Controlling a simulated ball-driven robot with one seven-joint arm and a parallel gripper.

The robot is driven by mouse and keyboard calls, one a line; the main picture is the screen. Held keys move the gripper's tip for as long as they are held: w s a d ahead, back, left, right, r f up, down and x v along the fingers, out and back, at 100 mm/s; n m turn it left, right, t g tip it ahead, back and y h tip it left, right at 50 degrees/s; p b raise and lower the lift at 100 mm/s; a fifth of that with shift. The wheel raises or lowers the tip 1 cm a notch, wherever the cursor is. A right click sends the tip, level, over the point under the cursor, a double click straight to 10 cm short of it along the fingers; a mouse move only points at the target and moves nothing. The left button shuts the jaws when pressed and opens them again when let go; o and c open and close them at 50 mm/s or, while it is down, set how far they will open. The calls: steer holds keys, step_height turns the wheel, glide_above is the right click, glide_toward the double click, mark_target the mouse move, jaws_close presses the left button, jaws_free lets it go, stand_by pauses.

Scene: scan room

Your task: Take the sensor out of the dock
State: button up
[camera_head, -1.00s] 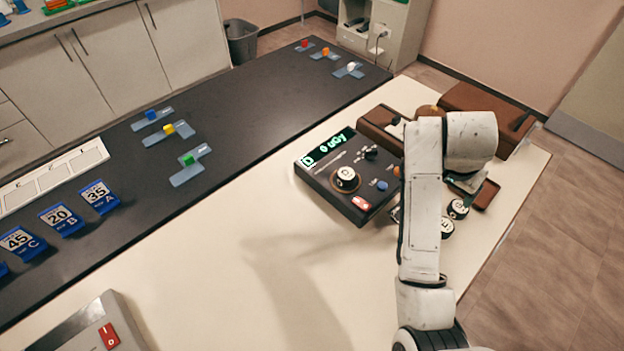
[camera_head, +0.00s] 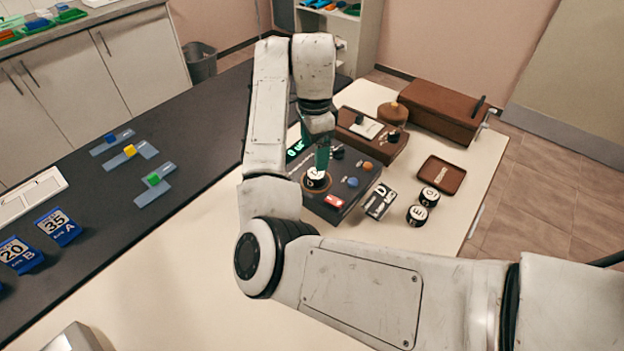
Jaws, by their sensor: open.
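The sensor (camera_head: 316,180) is a short black cylinder with a white lettered top. It sits in the round brown-ringed dock (camera_head: 327,193) on top of the dark console (camera_head: 352,190). My gripper (camera_head: 321,163) points down over the sensor, its greenish fingers close to or at the sensor's top. The jaws are open. I cannot tell whether the fingers stand around the sensor or just above it. My wrist hides part of the console's lit green display (camera_head: 294,151).
Two loose black pucks (camera_head: 417,214) and (camera_head: 429,196) and a small lettered block (camera_head: 380,201) lie right of the console. A brown tray (camera_head: 442,174), a wooden device (camera_head: 372,136) and a brown case (camera_head: 437,110) stand beyond.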

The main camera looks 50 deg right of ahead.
mark_target(314, 174)
steer(key=shift+f, duration=3.7)
steer(key=c, duration=1.2)
